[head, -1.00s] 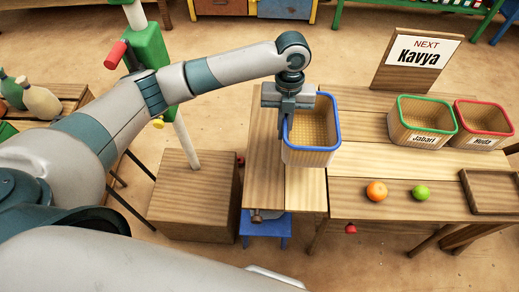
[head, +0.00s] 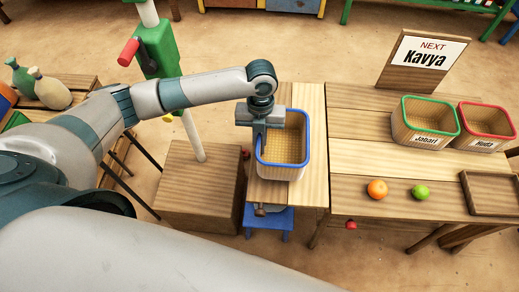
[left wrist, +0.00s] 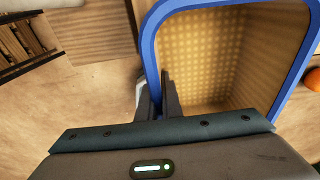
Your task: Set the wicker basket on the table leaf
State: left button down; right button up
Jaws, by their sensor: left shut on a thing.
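The wicker basket with a blue rim (head: 304,140) is upright over the table leaf (head: 290,195), the narrower left section of the table. I cannot tell whether its base touches the leaf. My left gripper (head: 260,146) is shut on the basket's left wall at the rim, with a finger on each side of it. In the left wrist view the gripper (left wrist: 165,95) pinches the basket's wall, and the empty inside of the basket (left wrist: 225,55) shows. My right gripper is not in view.
An orange (head: 377,188) and a green fruit (head: 420,192) lie on the main table. A green-rimmed basket (head: 425,125) and a red-rimmed basket (head: 485,128) stand behind them, near a name sign (head: 420,55). A wooden box (head: 198,190) stands left of the leaf.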

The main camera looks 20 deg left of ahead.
pick_arm(q)
notch_tip(320, 180, down, 3)
jog(key=shift+r+p, duration=0.1)
jog(key=shift+p, duration=0.35)
jog(key=shift+f, duration=0.5)
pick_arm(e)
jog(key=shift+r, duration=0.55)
pick_arm(q)
jog(key=shift+f, duration=0.15)
jog(key=c, duration=1.9)
grip_release()
jog(key=shift+c, duration=0.2)
jog(key=r, duration=0.2)
jog(key=r+b, duration=0.1)
jog(key=r, duration=0.1)
jog(key=w+r, duration=0.1)
jog(key=r, duration=0.1)
jog(key=shift+a+r, duration=0.15)
jog(key=shift+r+b, duration=0.3)
jog(key=shift+r, duration=0.4)
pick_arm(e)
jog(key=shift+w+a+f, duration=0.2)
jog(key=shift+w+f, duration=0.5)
